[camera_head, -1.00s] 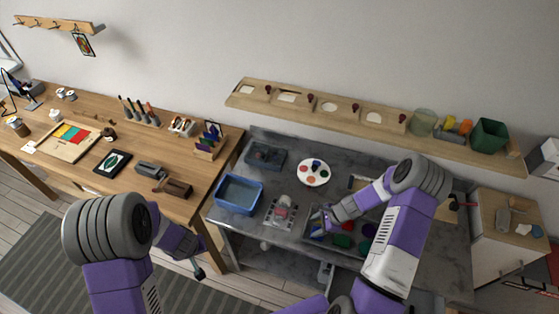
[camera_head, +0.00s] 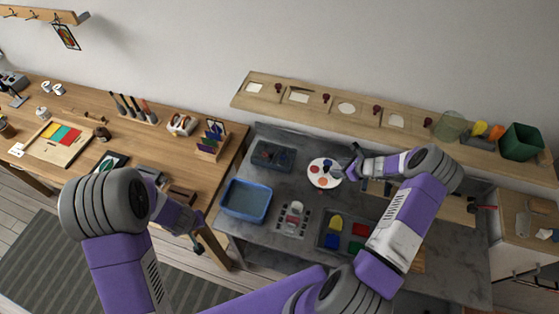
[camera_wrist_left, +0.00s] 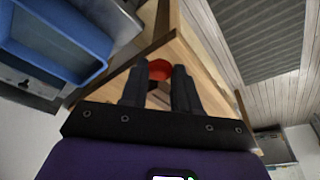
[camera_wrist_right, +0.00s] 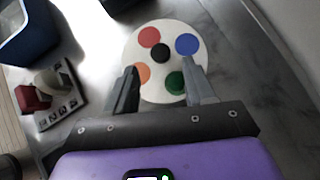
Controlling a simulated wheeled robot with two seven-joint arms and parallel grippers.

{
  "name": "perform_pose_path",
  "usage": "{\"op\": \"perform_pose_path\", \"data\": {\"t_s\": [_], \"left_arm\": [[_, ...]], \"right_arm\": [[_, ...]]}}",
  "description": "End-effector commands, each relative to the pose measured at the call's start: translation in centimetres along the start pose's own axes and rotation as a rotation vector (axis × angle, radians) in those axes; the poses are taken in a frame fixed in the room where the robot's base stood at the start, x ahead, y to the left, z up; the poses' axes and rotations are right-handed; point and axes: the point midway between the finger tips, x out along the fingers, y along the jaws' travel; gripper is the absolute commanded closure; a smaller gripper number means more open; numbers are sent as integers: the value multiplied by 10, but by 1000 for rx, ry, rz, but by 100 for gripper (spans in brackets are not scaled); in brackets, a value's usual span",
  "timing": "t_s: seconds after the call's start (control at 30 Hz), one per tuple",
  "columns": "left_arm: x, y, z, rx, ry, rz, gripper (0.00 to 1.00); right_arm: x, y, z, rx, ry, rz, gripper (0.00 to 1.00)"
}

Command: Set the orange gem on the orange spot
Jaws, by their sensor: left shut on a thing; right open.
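A round white plate (camera_head: 312,181) lies on the grey worktop. In the right wrist view it (camera_wrist_right: 160,98) bears red, blue and green spots, a black centre and an orange spot (camera_wrist_right: 143,74) near the left finger. I cannot tell whether a gem lies on the orange spot, and I cannot pick out a separate orange gem. My right gripper (camera_wrist_right: 160,72) is open above the plate, with nothing seen held; it also shows in the head view (camera_head: 347,171). My left gripper (camera_wrist_left: 159,82) is shut on a red thing (camera_wrist_left: 159,68), away from the plate, beside the wooden table.
A grey tray (camera_head: 321,228) holds yellow, red, blue and green pieces. A blue basin (camera_head: 246,199), a dark bin (camera_head: 272,155) and a grey rack (camera_head: 292,223) stand nearby. A wooden shelf (camera_head: 320,102) runs behind. The worktop between basin and plate is clear.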

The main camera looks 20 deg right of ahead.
Motion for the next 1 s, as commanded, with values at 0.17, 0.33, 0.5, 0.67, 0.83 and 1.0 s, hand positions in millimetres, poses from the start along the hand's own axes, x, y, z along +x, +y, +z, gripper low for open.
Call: {"op": "perform_pose_path", "data": {"t_s": [0.17,0.33,0.5,0.67,0.83,1.0], "left_arm": [[-1,0,0,0,0,0,98],[-1,0,-1,0,0,0,98],[-2,0,-1,0,0,0,98],[-2,0,-1,0,0,0,98],[-2,0,-1,0,0,0,98],[-2,0,-1,0,0,0,98]], "right_arm": [[35,1,0,0,0,2,46],[53,0,0,-1,1,0,46],[59,0,0,-1,1,-1,46],[59,0,0,-1,1,-1,46],[59,0,0,-1,1,-1,63],[59,0,0,-1,1,-1,89]]}}
